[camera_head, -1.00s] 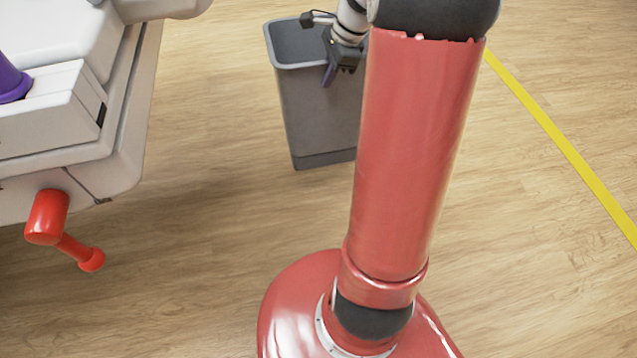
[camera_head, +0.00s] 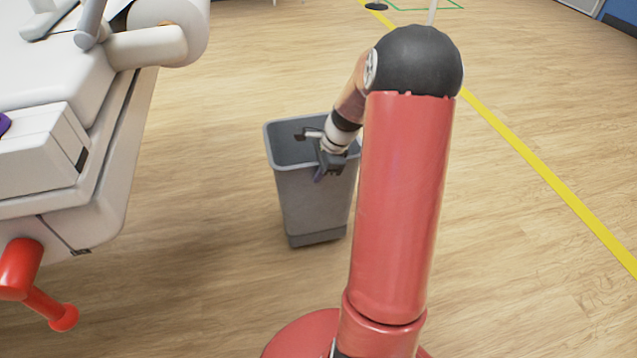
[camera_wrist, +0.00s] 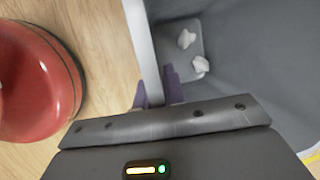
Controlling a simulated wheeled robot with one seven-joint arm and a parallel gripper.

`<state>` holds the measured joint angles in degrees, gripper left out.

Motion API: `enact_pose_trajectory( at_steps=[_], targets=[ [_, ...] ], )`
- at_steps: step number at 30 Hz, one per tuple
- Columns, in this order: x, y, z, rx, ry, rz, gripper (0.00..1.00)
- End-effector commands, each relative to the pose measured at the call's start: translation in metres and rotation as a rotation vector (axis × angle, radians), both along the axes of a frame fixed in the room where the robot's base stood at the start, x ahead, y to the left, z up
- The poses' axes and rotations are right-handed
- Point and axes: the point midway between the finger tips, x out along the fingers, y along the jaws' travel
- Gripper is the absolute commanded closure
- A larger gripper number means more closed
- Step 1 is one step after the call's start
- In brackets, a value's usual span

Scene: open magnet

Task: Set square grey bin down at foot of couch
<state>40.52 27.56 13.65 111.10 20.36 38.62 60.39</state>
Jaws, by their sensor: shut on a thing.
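The square grey bin (camera_head: 308,205) stands upright in the middle of the head view, to the right of the couch (camera_head: 120,165), with a strip of wooden floor between them. My gripper (camera_head: 322,172) is shut on the bin's near rim, partly hidden by my arm. In the wrist view the fingers (camera_wrist: 160,92) straddle the rim, and the bin's inside (camera_wrist: 235,60) shows two crumpled white pieces (camera_wrist: 192,50) at its bottom. I cannot tell whether the bin's base touches the floor or hangs just above it.
A red handle (camera_head: 35,280) sticks out from the couch's lower side at the left. A yellow floor line (camera_head: 540,165) runs down the right. Wooden floor (camera_head: 230,80) beyond and around the bin is clear.

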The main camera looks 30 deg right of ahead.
Motion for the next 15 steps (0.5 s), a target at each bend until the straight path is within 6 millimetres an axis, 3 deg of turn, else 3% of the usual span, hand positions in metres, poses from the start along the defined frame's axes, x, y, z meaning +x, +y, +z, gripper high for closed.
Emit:
enact_pose_trajectory(
  at_steps=[8,15],
  targets=[
    [0.0,-0.001,-0.036,0.0,0.0,-0.002,1.0],
    [0.001,0.0,-0.038,-0.002,-0.003,-0.001,1.0]
  ],
)
